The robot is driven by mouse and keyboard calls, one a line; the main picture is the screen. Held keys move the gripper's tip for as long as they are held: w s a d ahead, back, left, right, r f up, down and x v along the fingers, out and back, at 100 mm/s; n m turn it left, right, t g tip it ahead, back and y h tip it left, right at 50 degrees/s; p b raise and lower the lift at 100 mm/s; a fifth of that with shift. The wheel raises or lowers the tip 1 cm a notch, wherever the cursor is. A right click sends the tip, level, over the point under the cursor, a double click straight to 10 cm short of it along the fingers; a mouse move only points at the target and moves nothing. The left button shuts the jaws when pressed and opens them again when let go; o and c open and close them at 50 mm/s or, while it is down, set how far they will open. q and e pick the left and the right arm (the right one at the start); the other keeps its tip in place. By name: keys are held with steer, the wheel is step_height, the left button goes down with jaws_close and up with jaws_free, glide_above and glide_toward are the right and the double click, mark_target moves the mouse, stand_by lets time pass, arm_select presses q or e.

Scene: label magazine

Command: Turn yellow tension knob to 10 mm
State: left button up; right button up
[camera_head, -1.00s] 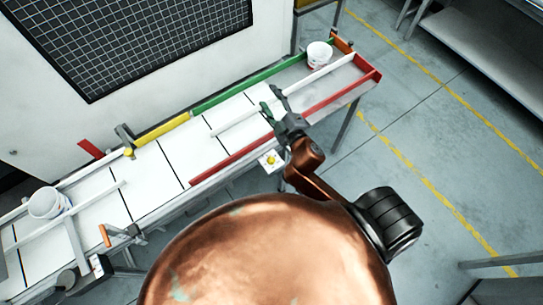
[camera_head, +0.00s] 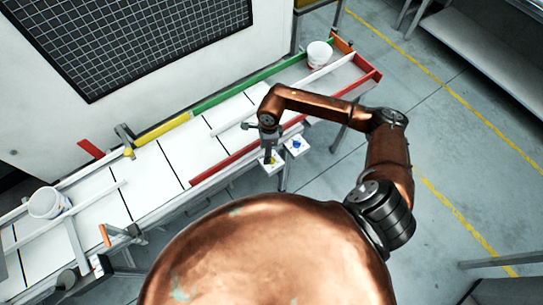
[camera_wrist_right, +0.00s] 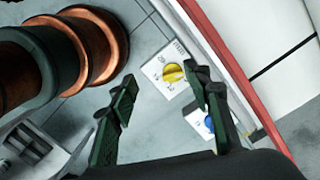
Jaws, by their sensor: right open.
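The yellow tension knob (camera_wrist_right: 173,73) sits on a white square plate with small printed marks that are too blurred to read. In the head view its plate (camera_head: 277,168) is partly covered by my gripper. My right gripper (camera_head: 268,152) points down over this plate. In the wrist view the right gripper (camera_wrist_right: 162,82) is open, with green fingers either side of the knob's line. The right finger overlaps the plate's edge. I cannot tell whether a finger touches the knob. The knob's setting is not readable. My left gripper is not in view.
A blue knob (camera_head: 297,144) on its own white plate is beside the yellow one; it also shows in the wrist view (camera_wrist_right: 209,124). The conveyor (camera_head: 190,150) with a red rail (camera_head: 230,160) runs just behind. White buckets (camera_head: 48,203) stand on it.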

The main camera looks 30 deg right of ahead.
steer(key=shift+w+d+h, duration=0.1)
steer(key=shift+d+h, duration=0.3)
steer(key=shift+d, duration=0.75)
steer(key=shift+d+f, duration=0.3)
steer(key=shift+a+f+p, duration=0.1)
steer(key=shift+f+p, duration=0.3)
steer(key=shift+f, duration=3.2)
steer(key=shift+c, duration=0.7)
steer(key=c, duration=1)
